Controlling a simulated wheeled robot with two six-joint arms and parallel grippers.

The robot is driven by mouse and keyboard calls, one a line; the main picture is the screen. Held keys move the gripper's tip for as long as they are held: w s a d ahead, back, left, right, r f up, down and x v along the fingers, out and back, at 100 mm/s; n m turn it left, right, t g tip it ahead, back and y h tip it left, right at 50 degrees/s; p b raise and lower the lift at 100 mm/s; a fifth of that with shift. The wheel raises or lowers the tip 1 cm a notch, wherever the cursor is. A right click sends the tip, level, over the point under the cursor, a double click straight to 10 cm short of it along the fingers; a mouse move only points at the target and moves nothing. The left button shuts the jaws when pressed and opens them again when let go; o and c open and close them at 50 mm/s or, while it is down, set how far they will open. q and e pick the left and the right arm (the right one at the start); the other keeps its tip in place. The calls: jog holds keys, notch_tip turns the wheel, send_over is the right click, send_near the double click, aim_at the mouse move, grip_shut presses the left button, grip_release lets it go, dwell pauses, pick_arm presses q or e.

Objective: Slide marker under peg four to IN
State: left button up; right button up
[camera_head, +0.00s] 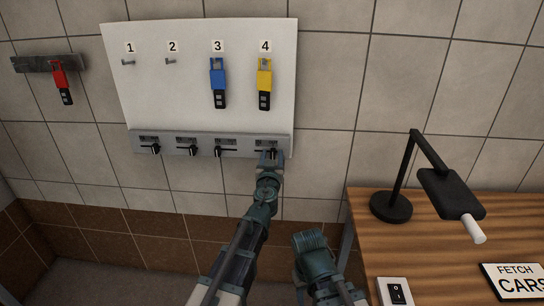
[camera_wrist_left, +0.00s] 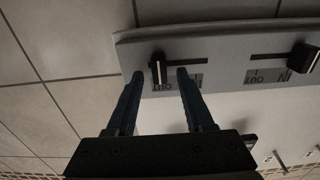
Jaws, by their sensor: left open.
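The slider plate under peg four (camera_head: 284,143) is at the right end of the grey strip, partly hidden by my left gripper (camera_head: 268,157). In the left wrist view, which is upside down, the black marker (camera_wrist_left: 158,68) sits at the left end of its slot, by the OUT label (camera_wrist_left: 163,87). My left gripper (camera_wrist_left: 159,75) is open, with one fingertip on each side of the marker; I cannot tell whether either touches it. A finger partly hides the lettering beside OUT. My right gripper (camera_head: 310,241) is low in front of the wall, away from the strip.
A yellow tag (camera_head: 264,77) hangs on peg four and a blue tag (camera_head: 218,75) on peg three. The neighbouring marker (camera_wrist_left: 304,57) stands at its IN end. A red tag (camera_head: 59,75) hangs at left. A desk (camera_head: 440,255) with a lamp (camera_head: 451,193) stands at right.

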pick_arm(q)
grip_shut()
dwell(1.3)
